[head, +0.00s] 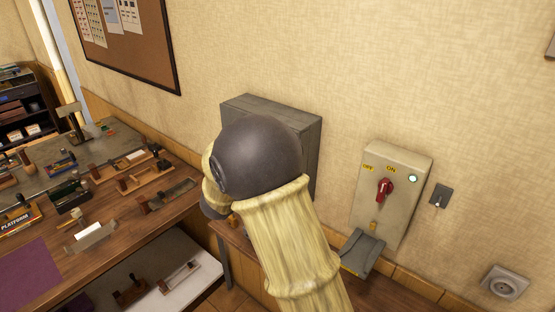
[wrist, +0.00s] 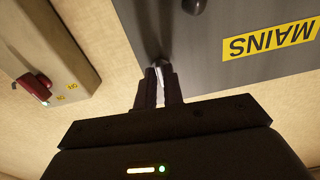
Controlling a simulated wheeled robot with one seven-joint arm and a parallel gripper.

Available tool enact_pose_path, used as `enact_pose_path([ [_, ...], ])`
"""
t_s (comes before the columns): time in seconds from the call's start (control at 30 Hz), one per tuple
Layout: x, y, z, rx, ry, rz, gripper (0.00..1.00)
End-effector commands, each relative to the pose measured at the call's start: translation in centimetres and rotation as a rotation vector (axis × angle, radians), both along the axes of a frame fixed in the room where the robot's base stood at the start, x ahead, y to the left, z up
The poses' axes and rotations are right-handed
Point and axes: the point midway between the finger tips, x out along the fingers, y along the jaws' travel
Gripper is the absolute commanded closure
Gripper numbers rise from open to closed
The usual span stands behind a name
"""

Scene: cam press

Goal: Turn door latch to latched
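The grey metal box (head: 308,150) is fixed to the wall, and my arm covers much of its front in the head view. In the wrist view its grey door (wrist: 225,65) carries a yellow MAINS label (wrist: 273,39), upside down. A small dark piece (wrist: 156,62), which looks like the door latch, sits at the door's edge. My gripper (wrist: 159,72) has its two fingers close together, with their tips at this piece and a narrow pale gap between them. The fingers hide most of the latch, so its angle is unclear. My gripper's fingers are hidden in the head view.
A beige switch box (head: 397,165) with a red knob (head: 385,189) is on the wall to the right; it also shows in the wrist view (wrist: 55,50). A grey hinged piece (head: 362,252) hangs below it. A cluttered workbench (head: 128,225) stands at left.

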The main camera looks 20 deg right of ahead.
Motion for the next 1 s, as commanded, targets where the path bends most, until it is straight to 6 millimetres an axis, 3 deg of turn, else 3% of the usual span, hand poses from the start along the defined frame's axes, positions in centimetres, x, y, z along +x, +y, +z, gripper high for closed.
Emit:
enact_pose_path([
  [0.1, 0.0, 0.0, -0.1, -0.001, 0.001, 0.000, 0.72],
  [0.47, -0.2, 0.4, 0.0, -0.001, -0.003, 0.003, 0.72],
  [0.67, -1.6, 2.5, -0.2, 0.001, -0.004, 0.005, 0.72],
  [1.0, -5.4, 7.9, -0.2, 0.000, -0.004, 0.002, 0.72],
])
